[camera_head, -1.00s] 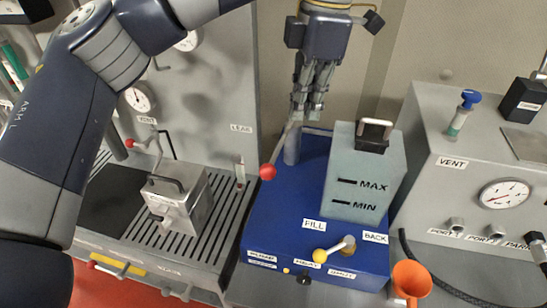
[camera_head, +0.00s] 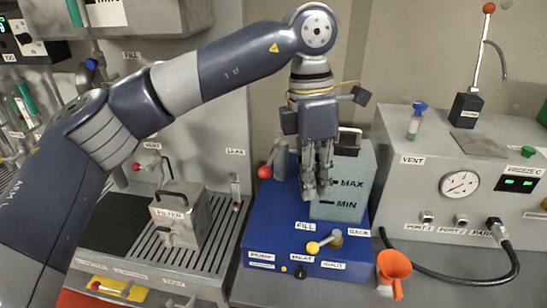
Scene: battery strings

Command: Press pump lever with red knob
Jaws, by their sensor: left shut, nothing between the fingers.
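The blue pump unit (camera_head: 262,222) stands on the bench in the middle. Its red knob (camera_head: 265,172) is at the lower end of the grey pump lever (camera_head: 273,156), which slopes down to the left beside a grey post (camera_head: 281,165). My left gripper (camera_head: 316,193) points down, shut and empty, just right of the knob and apart from it in the picture. Its fingers overlap the grey-green tank (camera_head: 347,205) marked MAX and MIN. I cannot tell whether they touch the tank. My right gripper is out of view.
A yellow-knobbed lever (camera_head: 313,247) sits at the pump's front, with an orange funnel (camera_head: 394,270) to its right. The grey gauge box (camera_head: 398,190) stands right, with a black hose (camera_head: 455,279). Left, a filter block (camera_head: 178,216) stands on a slatted tray (camera_head: 213,240).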

